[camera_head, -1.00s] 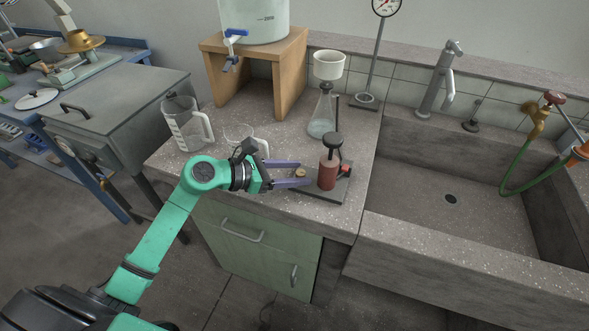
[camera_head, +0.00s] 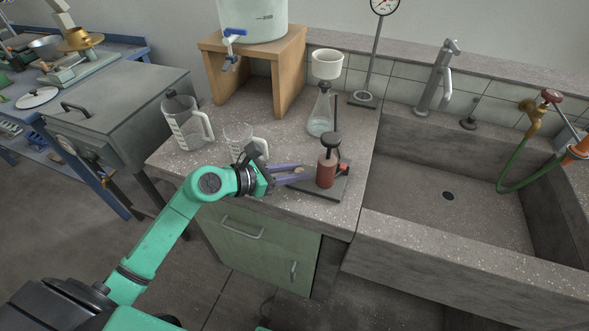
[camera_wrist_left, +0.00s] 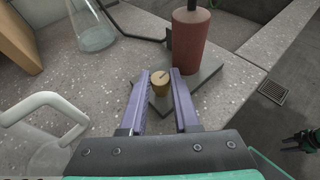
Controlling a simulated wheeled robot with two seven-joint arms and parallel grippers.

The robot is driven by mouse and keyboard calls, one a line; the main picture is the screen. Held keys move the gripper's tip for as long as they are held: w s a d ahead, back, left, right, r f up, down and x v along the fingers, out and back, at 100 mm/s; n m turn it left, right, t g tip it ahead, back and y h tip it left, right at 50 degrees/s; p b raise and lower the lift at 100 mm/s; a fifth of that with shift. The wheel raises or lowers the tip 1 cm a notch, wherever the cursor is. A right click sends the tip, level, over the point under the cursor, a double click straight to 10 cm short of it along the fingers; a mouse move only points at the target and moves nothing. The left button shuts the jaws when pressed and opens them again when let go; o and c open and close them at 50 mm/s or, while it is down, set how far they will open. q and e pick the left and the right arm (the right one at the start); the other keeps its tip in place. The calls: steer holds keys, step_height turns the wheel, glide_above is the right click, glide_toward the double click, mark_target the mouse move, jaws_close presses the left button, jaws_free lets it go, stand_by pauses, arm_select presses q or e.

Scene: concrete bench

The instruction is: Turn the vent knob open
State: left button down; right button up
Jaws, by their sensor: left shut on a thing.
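The vent knob is a small tan-brass cap with a dark line on top (camera_wrist_left: 160,85); it also shows in the head view (camera_head: 299,170). It sits on the dark base plate (camera_wrist_left: 205,79) beside a red cylinder (camera_head: 326,172) with a black top (camera_head: 331,140). My left gripper (camera_head: 298,173) reaches it from the left. In the left wrist view its purple fingers (camera_wrist_left: 160,88) lie on both sides of the knob, shut on it. A dark and green part at the wrist view's right edge looks like my right gripper (camera_wrist_left: 304,140); its jaws are unclear.
A clear jug (camera_head: 185,125) and a beaker (camera_head: 238,140) stand close to my left wrist. A flask with a funnel (camera_head: 321,115) stands behind the pump-like unit. The sink (camera_head: 430,165) is to the right. The bench's front strip is mostly clear.

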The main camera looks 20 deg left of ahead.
arm_select(q)
steer(key=c, duration=0.6)
jaws_free()
steer(key=shift+c, duration=0.2)
steer(key=b+v, duration=0.2)
steer(key=v, duration=1.2)
steer(key=shift+s+a, duration=0.2)
steer(key=shift+a, duration=0.05)
